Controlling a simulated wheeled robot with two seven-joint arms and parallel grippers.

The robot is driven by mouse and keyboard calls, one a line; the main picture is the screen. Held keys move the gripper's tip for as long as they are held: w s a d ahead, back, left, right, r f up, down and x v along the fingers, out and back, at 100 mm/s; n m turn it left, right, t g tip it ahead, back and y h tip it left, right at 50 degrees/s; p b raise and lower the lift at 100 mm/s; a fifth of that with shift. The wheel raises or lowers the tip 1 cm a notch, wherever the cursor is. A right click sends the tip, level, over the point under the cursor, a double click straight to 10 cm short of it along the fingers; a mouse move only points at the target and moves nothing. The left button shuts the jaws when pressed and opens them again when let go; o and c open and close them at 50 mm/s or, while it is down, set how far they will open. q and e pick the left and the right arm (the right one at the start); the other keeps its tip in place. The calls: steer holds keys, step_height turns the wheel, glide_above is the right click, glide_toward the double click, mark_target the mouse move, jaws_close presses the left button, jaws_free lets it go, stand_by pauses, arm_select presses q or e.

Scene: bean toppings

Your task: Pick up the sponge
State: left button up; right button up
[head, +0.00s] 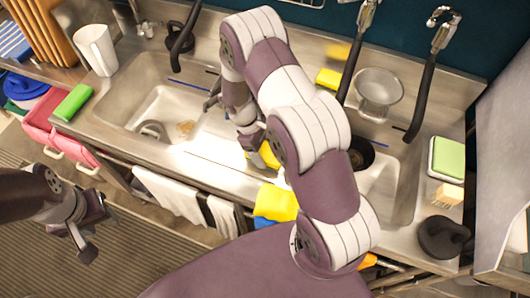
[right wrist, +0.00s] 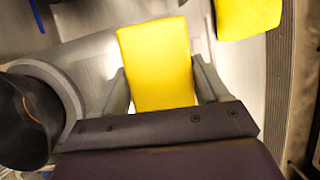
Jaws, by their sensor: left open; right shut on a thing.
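A yellow sponge (right wrist: 157,62) sits between the two fingers of my right gripper (right wrist: 160,95), which is shut on its sides in the right wrist view. In the head view, part of this yellow sponge (head: 269,156) shows beside my right gripper (head: 255,147), over the counter near the sink divider; my arm hides much of it. My left gripper (head: 92,225) is open and empty, low at the left above the floor, away from the counter.
Another yellow item (head: 275,204) lies at the counter's front edge. A yellow block (head: 328,78) lies at the back. A green block (head: 74,102) is at the left, and a green-topped item (head: 447,159) at the right. Faucets (head: 430,70), a metal strainer (head: 379,88) and a white pitcher (head: 96,48) stand around the sinks.

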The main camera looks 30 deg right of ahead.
mark_target(267, 152)
steer(key=r, duration=0.1)
steer(key=s+r+b, duration=0.1)
steer(key=r, duration=0.1)
steer(key=shift+r, duration=0.1)
steer(key=s+r+b, duration=0.1)
steer(key=s+r, duration=0.5)
steer(key=s, duration=0.5)
steer(key=shift+d+r+b, duration=0.15)
steer(key=shift+r+b, duration=0.15)
steer(key=shift+b, duration=0.1)
steer(key=shift+w, duration=0.1)
